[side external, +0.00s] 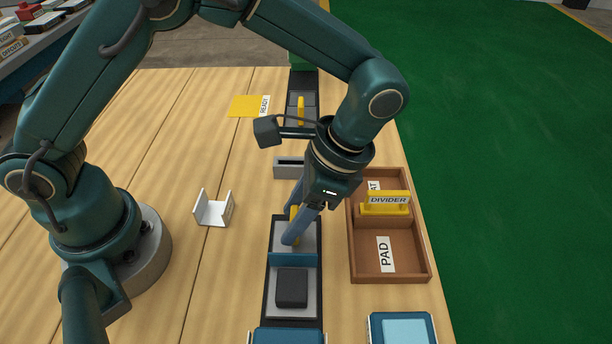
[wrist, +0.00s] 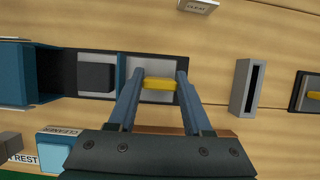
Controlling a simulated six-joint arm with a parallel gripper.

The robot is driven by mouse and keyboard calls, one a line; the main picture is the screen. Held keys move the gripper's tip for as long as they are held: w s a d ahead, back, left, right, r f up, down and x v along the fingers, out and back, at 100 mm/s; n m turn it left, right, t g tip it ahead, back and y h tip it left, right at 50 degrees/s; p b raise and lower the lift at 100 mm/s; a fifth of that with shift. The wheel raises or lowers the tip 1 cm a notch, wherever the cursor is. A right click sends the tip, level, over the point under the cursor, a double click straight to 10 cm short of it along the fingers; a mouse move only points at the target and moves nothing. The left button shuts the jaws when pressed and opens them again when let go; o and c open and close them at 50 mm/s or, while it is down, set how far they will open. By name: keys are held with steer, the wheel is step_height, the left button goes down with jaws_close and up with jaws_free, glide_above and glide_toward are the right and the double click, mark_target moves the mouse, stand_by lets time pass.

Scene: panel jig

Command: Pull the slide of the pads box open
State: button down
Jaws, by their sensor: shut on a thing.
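A long dark base (side external: 268,270) bears a blue housing (side external: 288,337) at its near end. Along it lie a grey plate with a dark block (side external: 291,287), a blue crosswise wall (side external: 293,260) and a grey plate with a yellow handle (wrist: 159,83). This looks like the pads box with its slide; no name shows on it. The dark block (wrist: 97,77) shows between housing and wall in the wrist view. My gripper (wrist: 160,74) is shut on the yellow handle, one finger at each end. In the side view my fingers hide most of the handle.
A brown tray (side external: 422,240) with a yellow divider (side external: 386,200) stands close on the right. A grey slotted block (side external: 288,168) lies beyond my gripper. A similar unit with a yellow handle (side external: 301,110) lies farther back. A white bracket (side external: 214,212) stands left, with bare table around it.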

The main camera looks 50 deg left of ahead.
steer(key=shift+w+a+r, duration=0.1)
steer(key=shift+w+a, duration=0.25)
steer(key=shift+w, duration=0.1)
steer(key=shift+c, duration=1.6)
jaws_free()
steer(key=shift+v, duration=2.55)
